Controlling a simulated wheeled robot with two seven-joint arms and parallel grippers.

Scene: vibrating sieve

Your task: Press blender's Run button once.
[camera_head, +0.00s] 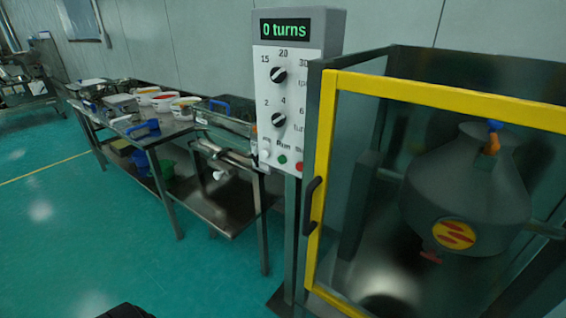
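The grey control box (327,40) stands left of the blender cage. Its green display (285,30) reads "0 turns". Two dark knobs sit on the white panel, an upper one (278,75) and a lower one (278,120). Along the panel's bottom are a pale button (265,155), the green button (283,160) under the label Run, and a red button (299,167) partly cut off by the cage. The grey blender vessel (450,190) is inside the cage behind the yellow-framed door (321,150).
The door's dark handle (312,205) is close below the panel; the door looks closed. A metal table (150,140) with bowls and trays stands to the left. Teal floor (90,240) is clear in front. A dark shape, unclear, shows at the bottom edge.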

